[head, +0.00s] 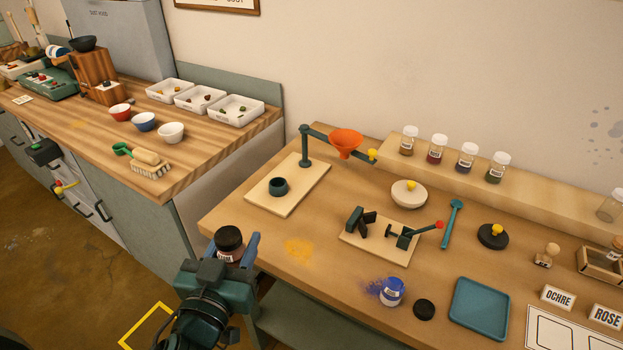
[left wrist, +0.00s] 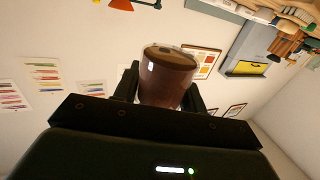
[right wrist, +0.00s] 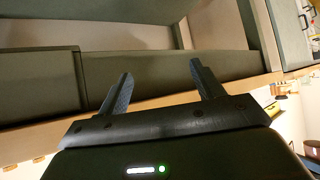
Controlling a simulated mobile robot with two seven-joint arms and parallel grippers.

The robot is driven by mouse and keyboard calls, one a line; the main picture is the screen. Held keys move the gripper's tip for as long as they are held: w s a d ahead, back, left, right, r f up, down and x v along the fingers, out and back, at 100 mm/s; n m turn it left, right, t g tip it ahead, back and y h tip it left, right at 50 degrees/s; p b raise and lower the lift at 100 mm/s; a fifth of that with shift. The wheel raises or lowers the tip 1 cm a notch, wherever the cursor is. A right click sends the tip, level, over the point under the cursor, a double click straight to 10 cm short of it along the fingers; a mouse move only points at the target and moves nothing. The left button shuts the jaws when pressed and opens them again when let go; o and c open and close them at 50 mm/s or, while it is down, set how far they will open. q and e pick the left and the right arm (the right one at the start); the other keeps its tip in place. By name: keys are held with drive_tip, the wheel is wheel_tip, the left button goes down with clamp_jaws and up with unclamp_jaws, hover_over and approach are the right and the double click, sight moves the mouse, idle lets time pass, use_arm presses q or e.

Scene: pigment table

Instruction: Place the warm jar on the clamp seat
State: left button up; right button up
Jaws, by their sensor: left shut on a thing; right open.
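The jar (head: 229,238), with a dark lid and reddish-brown contents, is held between the fingers of my left gripper (head: 233,250) at the left front edge of the table. The left wrist view shows the same jar (left wrist: 166,80) between the jaws. The clamp (head: 362,219), with dark jaws and a red-tipped handle, stands on a pale board (head: 375,246) to the right of the jar. Its jaws look apart and nothing is between them. My right gripper (right wrist: 160,88) is open and empty in the right wrist view, facing grey-green cabinet panels; the head view does not show it.
An orange funnel (head: 346,142) on a stand is behind the clamp. A blue jar (head: 391,292) with spilled powder, a black lid (head: 424,309) and a teal tray (head: 479,309) lie in front. A white bowl (head: 409,196) stands behind the clamp. Bare wood with yellow powder (head: 298,249) lies between jar and clamp.

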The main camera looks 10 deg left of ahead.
use_arm(q)
drive_tip(key=w+d+f+m+h+b, duration=0.15)
drive_tip(key=w+b, duration=0.25)
drive_tip(key=w, duration=0.5)
drive_tip(key=w+d+f+h+b, duration=0.1)
drive_tip(key=w+d+f+b, duration=0.15)
drive_tip(key=w, duration=0.65)
drive_tip(key=f, duration=0.1)
drive_tip(key=f+b, duration=0.1)
drive_tip(key=f, duration=0.1)
drive_tip(key=f+b, duration=0.1)
drive_tip(key=shift+s+a+f, duration=0.2)
drive_tip(key=shift+a+f, duration=0.05)
drive_tip(key=shift+f, duration=0.1)
wheel_tip(320, 180, down, 4)
drive_tip(key=shift+f+b, duration=0.2)
drive_tip(key=shift+b, duration=0.5)
drive_tip(key=shift+f, duration=0.3)
use_arm(e)
drive_tip(key=shift+t+y, duration=0.8)
drive_tip(key=a+f, duration=0.1)
drive_tip(key=w+a+f, duration=0.1)
drive_tip(key=a, duration=0.1)
drive_tip(key=shift+w+f, duration=0.2)
use_arm(q)
drive_tip(key=shift+f, duration=0.1)
use_arm(e)
drive_tip(key=shift+f, duration=0.1)
